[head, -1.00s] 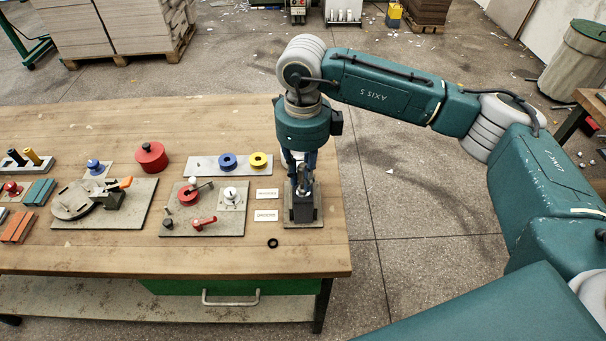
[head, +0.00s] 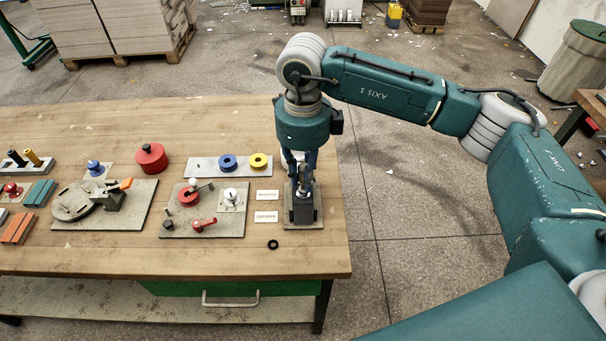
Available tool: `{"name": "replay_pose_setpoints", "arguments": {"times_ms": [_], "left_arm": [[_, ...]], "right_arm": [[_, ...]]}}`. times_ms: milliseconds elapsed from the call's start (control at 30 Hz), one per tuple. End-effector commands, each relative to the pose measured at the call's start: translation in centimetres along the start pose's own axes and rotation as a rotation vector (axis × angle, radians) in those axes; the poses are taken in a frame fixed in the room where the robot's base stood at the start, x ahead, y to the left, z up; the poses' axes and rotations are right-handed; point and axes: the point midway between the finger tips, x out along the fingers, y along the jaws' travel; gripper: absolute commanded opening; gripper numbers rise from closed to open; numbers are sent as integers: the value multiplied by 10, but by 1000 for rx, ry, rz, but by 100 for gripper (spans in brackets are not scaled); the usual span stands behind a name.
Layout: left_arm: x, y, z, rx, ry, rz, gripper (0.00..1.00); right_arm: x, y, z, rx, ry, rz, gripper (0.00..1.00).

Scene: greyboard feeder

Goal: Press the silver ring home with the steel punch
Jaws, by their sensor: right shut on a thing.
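My right gripper (head: 302,180) points straight down at the right end of the bench. It is shut on the steel punch (head: 304,188), which stands upright over a dark block (head: 303,212) on a grey plate. The punch's lower end is at the top of the block; I cannot tell whether it touches. The silver ring cannot be made out; the gripper and punch may hide it. My left gripper is not in view.
The wooden bench (head: 120,258) carries a fixture plate (head: 178,228) with red and white knobs, a strip with blue (head: 228,162) and yellow (head: 258,161) rings, and a red pot (head: 151,157). Two white labels and a small black ring (head: 273,244) lie left of the block.

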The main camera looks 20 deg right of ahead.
Motion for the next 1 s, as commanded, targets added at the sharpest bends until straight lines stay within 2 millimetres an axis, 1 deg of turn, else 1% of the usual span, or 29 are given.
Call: {"name": "replay_pose_setpoints", "arguments": {"times_ms": [33, 100, 633, 733, 1000], "left_arm": [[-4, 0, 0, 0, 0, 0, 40], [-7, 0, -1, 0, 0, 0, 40], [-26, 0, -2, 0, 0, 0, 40], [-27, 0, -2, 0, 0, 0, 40], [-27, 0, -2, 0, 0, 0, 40]], "right_arm": [[-8, 0, 1, 0, -5, -2, 0], [-14, 0, 2, 0, -6, -2, 0], [-58, -1, 2, 0, -9, -4, 0], [-64, -1, 2, 0, -8, -4, 0], [-63, -1, 2, 0, -8, -3, 0]]}}
